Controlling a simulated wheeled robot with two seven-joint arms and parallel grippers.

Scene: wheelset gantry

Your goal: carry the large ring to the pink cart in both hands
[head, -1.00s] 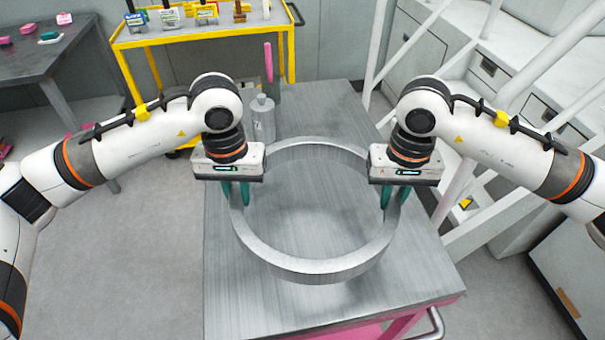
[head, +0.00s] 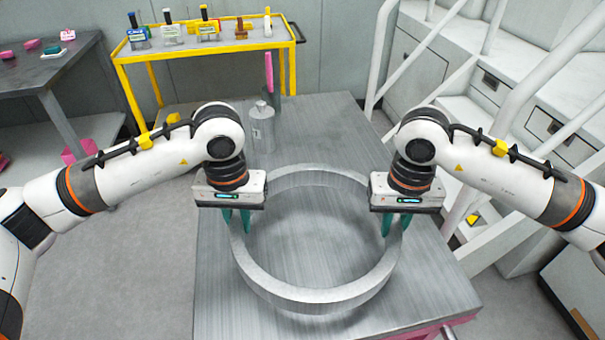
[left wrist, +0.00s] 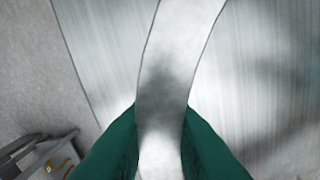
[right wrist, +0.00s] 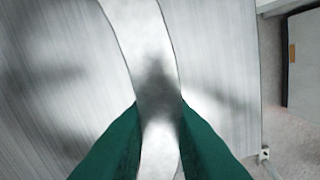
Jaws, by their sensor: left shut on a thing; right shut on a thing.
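The large ring (head: 318,297) is a wide grey metal band, roughly level over the brushed metal top of the pink cart (head: 350,125). My left gripper (head: 238,222) is shut on its left side and my right gripper (head: 387,224) on its right side. In the left wrist view the ring (left wrist: 165,65) runs between the green fingers, and in the right wrist view the ring (right wrist: 150,60) does too. Dark shadow shows on the top inside the ring. I cannot tell whether its underside touches the cart. The cart's pink frame shows only at the lower right.
A yellow cart (head: 225,45) with several small items is behind, a dark table (head: 40,75) at back left. White stair rails (head: 460,80) rise on the right. Floor at left is clear.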

